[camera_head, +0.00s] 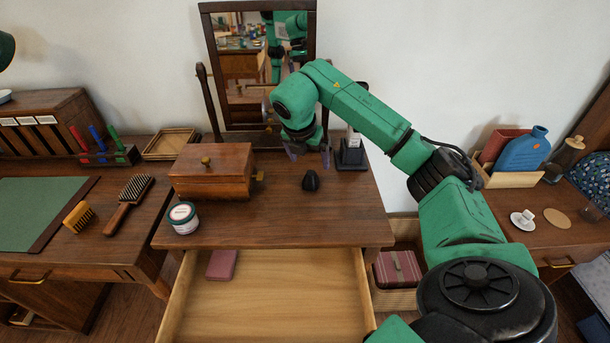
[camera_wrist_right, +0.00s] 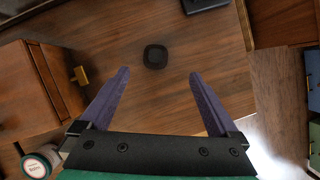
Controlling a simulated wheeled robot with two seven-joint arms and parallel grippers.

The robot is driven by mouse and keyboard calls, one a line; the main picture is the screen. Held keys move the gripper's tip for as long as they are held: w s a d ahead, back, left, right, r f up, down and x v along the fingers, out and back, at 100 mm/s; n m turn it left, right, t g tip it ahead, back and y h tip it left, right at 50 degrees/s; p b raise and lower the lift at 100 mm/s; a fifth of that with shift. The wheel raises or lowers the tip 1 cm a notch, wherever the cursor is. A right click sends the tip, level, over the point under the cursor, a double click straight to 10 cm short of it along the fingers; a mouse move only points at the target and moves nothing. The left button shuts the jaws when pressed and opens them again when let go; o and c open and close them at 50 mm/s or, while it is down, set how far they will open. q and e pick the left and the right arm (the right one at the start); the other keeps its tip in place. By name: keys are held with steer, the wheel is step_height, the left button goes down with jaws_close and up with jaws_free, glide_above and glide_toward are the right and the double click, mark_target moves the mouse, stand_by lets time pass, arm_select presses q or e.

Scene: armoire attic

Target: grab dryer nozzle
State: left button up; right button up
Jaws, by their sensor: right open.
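The dryer nozzle is probably the small black piece (camera_head: 311,180) standing on the vanity table top, right of the wooden box. In the right wrist view the same black piece (camera_wrist_right: 155,56) lies ahead of the fingertips, roughly centred between them. My right gripper (camera_head: 309,150) is open and empty, above and behind the black piece, apart from it. Its two purple fingers (camera_wrist_right: 160,77) are spread wide in the wrist view. My left gripper is not in view.
A wooden box (camera_head: 212,172) with brass knobs and a round jar (camera_head: 183,217) stand on the left of the table. A dark stand (camera_head: 351,152) is at the back right, near a tilting mirror (camera_head: 241,90). The drawer (camera_head: 274,294) below is open, holding a pink booklet (camera_head: 222,265).

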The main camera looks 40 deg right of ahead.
mark_target(311, 174)
steer(key=x, duration=0.4)
steer(key=shift+w+f, duration=0.15)
steer(key=x, duration=0.2)
steer(key=p+x, duration=0.1)
steer(key=x, duration=0.2)
steer(key=shift+w+a+f, duration=0.15)
steer(key=shift+a+f, duration=0.05)
steer(key=shift+w+d+f, duration=0.15)
steer(key=shift+f, duration=0.2)
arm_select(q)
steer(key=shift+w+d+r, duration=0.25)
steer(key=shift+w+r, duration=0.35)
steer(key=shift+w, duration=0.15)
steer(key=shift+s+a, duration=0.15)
arm_select(e)
steer(key=shift+r, duration=0.15)
jaws_close()
